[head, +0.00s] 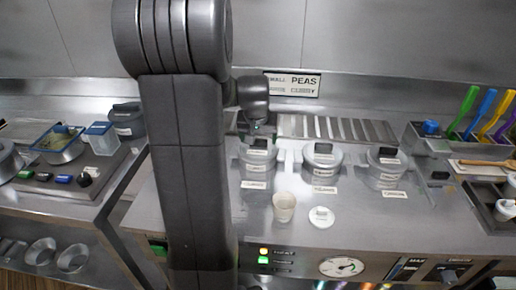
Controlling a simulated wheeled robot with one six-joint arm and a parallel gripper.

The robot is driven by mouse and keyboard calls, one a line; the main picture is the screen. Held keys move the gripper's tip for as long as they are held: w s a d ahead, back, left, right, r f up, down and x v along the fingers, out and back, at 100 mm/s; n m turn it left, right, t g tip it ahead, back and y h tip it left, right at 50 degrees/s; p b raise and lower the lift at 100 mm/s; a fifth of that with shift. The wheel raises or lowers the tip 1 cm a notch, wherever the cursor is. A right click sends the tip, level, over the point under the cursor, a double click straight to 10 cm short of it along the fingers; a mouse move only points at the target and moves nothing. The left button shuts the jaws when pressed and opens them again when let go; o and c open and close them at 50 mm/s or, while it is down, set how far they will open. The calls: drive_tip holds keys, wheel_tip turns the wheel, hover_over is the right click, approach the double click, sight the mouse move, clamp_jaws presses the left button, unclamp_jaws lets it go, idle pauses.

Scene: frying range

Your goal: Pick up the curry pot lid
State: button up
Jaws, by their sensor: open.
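Three lidded steel pots stand in a row on the steel counter: a left pot (258,165), a middle pot (322,163) and a right pot (384,172). Each has a grey lid with a dark block handle and white labels. The label print is too small to tell surely which lid is the curry one. The left lid (259,150), middle lid (323,155) and right lid (386,159) all sit on their pots. My gripper (256,127) is open, just behind and above the left lid, apart from it as far as I can see; its fingers are small and partly hidden.
A cream cup (284,207) and a small white dish (321,217) stand in front of the pots. A rack with coloured handles (463,140) is at the right. A wall sign (293,84) hangs behind. The left counter (60,205) holds more containers beyond a gap.

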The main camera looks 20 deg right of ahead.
drive_tip(key=shift+w+f, duration=0.1)
drive_tip(key=shift+f, duration=0.3)
drive_tip(key=c, duration=1.1)
drive_tip(key=shift+r, duration=0.1)
wheel_tip(320, 180, up, 10)
wheel_tip(320, 180, up, 4)
drive_tip(key=r+p, duration=0.1)
drive_tip(key=p, duration=0.3)
hover_over(258, 141)
drive_tip(key=shift+f, duration=0.25)
